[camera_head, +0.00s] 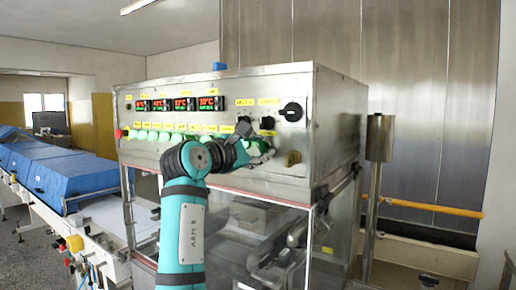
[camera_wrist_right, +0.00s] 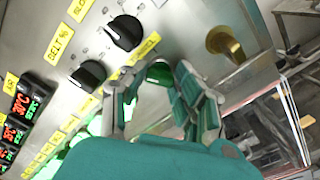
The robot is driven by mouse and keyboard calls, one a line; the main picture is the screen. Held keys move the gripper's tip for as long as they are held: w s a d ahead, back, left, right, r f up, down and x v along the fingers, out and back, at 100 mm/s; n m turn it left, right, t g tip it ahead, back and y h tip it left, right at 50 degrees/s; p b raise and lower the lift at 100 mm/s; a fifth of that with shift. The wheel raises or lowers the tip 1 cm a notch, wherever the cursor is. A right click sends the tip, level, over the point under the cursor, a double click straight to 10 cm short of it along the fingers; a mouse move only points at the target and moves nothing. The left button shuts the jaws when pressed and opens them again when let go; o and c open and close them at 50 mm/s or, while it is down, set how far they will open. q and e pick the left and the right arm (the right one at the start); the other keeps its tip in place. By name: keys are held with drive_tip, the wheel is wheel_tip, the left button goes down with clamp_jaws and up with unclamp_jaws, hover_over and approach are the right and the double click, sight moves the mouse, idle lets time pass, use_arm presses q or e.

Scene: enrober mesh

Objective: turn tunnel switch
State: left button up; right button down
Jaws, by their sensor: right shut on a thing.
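The control panel (camera_head: 220,120) is the front of a steel machine housing. My right gripper (camera_head: 262,149) is at its lower right part, below two small black knobs. In the right wrist view a green switch (camera_wrist_right: 158,73) sits between the two fingers of my right gripper (camera_wrist_right: 158,92), below a yellow label (camera_wrist_right: 146,48) that I cannot read for certain. The gripper is shut on this green switch; the fingers partly hide it, and its turn angle is hard to tell. My left gripper is in neither view.
Black knobs (camera_wrist_right: 88,75) (camera_wrist_right: 125,33) sit close by, and a brass knob (camera_wrist_right: 222,42) sticks out to the right. Green buttons (camera_head: 165,136) and red displays (camera_head: 185,104) lie left. Glass doors are below the panel.

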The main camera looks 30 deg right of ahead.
drive_tip(key=shift+m, duration=0.3)
drive_tip(key=m, duration=0.4)
drive_tip(key=shift+m, duration=0.3)
drive_tip(key=m, duration=0.3)
drive_tip(key=shift+m+b, duration=0.35)
drive_tip(key=shift+m, duration=1.45)
drive_tip(key=c, duration=1)
unclamp_jaws()
drive_tip(key=shift+d, duration=0.1)
